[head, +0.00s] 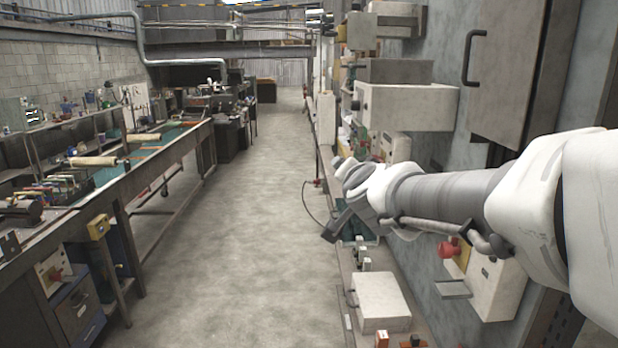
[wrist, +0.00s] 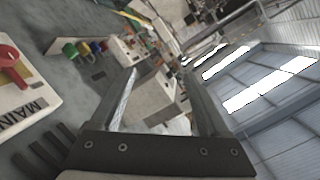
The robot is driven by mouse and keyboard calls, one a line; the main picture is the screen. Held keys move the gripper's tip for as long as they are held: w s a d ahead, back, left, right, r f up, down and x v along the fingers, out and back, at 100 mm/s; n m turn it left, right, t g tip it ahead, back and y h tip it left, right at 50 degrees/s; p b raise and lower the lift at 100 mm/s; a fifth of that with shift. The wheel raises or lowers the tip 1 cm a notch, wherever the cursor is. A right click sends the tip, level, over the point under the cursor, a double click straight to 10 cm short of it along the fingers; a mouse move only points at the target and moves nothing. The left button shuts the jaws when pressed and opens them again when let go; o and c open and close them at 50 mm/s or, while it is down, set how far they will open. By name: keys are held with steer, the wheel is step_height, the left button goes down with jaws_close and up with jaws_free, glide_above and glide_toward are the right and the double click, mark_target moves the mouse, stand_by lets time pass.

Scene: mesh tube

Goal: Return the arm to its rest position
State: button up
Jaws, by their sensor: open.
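My arm (head: 440,192) reaches from the right edge of the head view toward the middle, along the wall on the right. My gripper (wrist: 160,78) shows in the wrist view with its two fingers spread apart and nothing held between them. In the head view the gripper end is small and dark, beyond the white wrist joints, and its fingers cannot be made out clearly. The wrist view is tilted, with the roof windows at its right.
The wall at right carries grey boxes (head: 408,107) and a red-knobbed box (head: 492,280) under my arm. A white box (head: 380,302) sits on a low ledge. A long workbench (head: 165,155) lines the left. The floor aisle (head: 240,220) between is clear.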

steer(key=s+d+f+n+g, duration=0.2)
steer(key=s+f, duration=0.3)
steer(key=s, duration=0.4)
steer(key=s+d+f+n+g, duration=0.2)
steer(key=s+f+n+g, duration=0.1)
steer(key=s, duration=0.7)
steer(key=s+d+f+n+g, duration=0.2)
steer(key=s+f+n+g, duration=0.1)
steer(key=s+f, duration=0.4)
steer(key=s+g, duration=0.1)
steer(key=s, duration=0.2)
steer(key=shift+g, duration=0.3)
steer(key=shift+f, duration=0.1)
